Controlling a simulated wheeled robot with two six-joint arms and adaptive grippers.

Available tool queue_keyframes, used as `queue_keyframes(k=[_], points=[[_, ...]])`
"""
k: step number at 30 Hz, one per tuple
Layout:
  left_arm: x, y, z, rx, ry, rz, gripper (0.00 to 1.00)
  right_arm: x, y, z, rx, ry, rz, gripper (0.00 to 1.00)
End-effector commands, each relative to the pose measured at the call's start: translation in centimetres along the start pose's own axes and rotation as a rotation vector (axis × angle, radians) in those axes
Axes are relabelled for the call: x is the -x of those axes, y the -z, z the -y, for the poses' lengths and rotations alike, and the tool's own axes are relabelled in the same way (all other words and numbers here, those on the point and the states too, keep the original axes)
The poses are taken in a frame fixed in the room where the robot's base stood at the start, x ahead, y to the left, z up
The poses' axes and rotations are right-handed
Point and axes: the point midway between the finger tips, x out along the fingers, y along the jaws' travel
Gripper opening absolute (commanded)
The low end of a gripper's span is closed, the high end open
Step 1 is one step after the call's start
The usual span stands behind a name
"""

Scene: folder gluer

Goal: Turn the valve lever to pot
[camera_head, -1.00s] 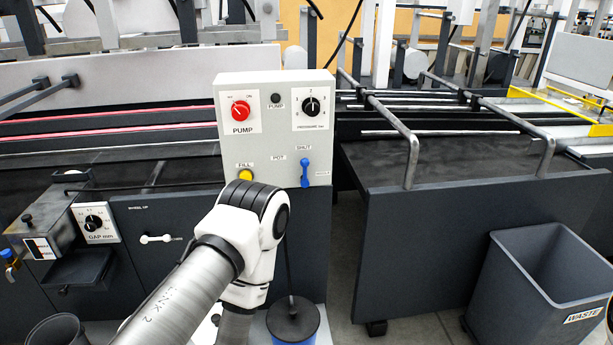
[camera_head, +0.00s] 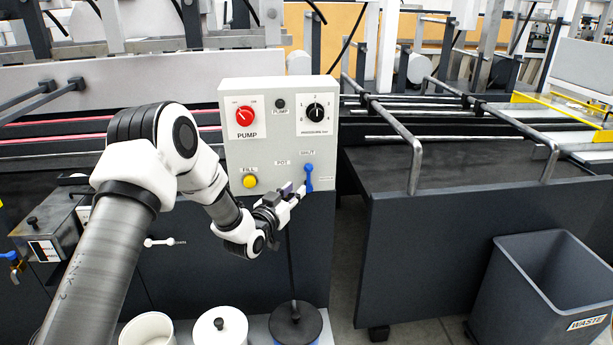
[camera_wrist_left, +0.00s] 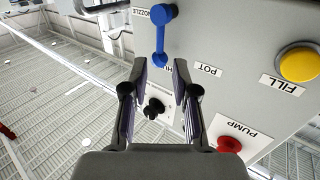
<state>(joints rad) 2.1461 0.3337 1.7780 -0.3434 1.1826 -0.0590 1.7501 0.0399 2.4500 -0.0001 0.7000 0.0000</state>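The blue valve lever (camera_head: 309,177) is on the front of the light grey control box, at its lower right. It stands upright along the panel, beneath the SHUT label (camera_head: 307,153). The POT label (camera_head: 282,163) is to its left. My left gripper (camera_head: 291,190) is just left of the lever, close to the panel. In the left wrist view, which is upside down, the lever (camera_wrist_left: 160,35) lies beyond the open fingers (camera_wrist_left: 160,75), roughly in line with the gap between them. Nothing is held. Whether a fingertip touches the lever cannot be told. My right gripper is not in view.
The yellow FILL button (camera_head: 250,181), red PUMP knob (camera_head: 244,116) and black pressure knob (camera_head: 316,112) share the control box (camera_head: 280,140). A lidded black pot (camera_head: 296,325) stands below. A grey waste bin (camera_head: 550,290) is at the right.

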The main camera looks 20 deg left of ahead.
Motion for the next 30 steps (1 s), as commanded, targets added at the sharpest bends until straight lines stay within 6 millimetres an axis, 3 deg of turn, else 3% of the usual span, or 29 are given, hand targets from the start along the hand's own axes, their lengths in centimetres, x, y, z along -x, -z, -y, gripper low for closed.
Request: queue_keyframes(k=[2,15,24,27,30], points=[[-0.4,1.1,0.1,0.001,0.002,-0.015,0.28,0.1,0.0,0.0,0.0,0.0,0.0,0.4],[-7.3,0.9,0.0,0.0,0.001,-0.01,0.28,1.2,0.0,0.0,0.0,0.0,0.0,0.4],[-7.8,0.8,0.0,0.002,0.001,-0.007,0.28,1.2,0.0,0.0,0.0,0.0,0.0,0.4],[-7.8,0.8,0.0,0.002,0.001,-0.007,0.0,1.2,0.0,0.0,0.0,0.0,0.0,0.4],[-7.8,0.9,0.0,0.002,0.002,-0.009,0.0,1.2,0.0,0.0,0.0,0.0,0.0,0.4]])
